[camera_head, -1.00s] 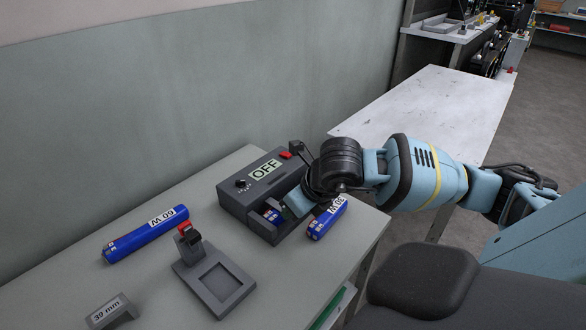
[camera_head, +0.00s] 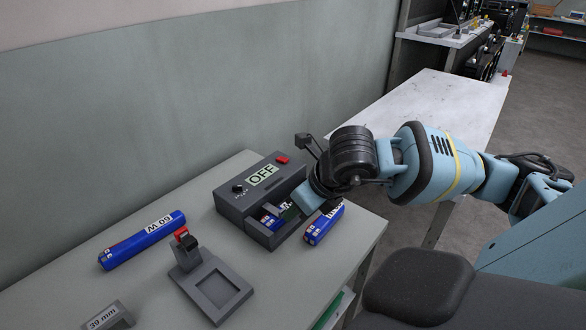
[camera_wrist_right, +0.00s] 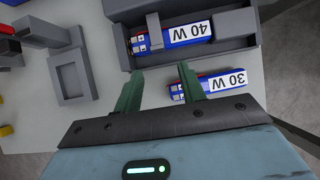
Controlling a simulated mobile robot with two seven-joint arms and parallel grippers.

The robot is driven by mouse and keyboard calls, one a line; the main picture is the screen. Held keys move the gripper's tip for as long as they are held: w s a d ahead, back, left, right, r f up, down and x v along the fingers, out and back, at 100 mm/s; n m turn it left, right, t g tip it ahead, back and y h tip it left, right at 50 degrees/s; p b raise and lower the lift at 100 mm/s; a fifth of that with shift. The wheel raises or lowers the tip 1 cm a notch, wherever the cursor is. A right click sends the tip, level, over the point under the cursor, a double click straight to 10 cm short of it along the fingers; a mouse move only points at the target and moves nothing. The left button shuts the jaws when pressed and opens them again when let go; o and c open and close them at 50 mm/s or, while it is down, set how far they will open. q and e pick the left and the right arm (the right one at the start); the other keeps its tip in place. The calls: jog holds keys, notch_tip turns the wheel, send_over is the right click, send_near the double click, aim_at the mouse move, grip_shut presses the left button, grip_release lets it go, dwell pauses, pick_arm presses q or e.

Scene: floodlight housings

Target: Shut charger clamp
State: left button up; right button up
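The grey charger (camera_head: 232,207) stands on the table with an OFF label on top; it also shows in the right wrist view (camera_wrist_right: 232,46). A blue 40 W tube (camera_wrist_right: 180,36) lies in its trough. A small upright grey piece (camera_wrist_right: 154,30), seemingly the clamp, stands against this tube's left part; whether it is shut I cannot tell. My right gripper (camera_wrist_right: 160,71) is open, its green fingers apart and empty, just in front of the trough. In the head view the right gripper (camera_head: 291,213) partly hides the trough. My left gripper is not in view.
A blue 30 W tube (camera_wrist_right: 228,82) lies in front of the charger, close to the right finger. A blue 60 W tube (camera_head: 142,240), a grey fixture (camera_head: 192,283) with a red-and-black part and a 39 mm block (camera_head: 104,317) lie to the left. A pale table (camera_head: 435,105) behind is clear.

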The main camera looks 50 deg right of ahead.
jog(key=v, duration=0.3)
jog(key=shift+s+r, duration=0.1)
jog(key=shift+s, duration=0.05)
dwell(0.5)
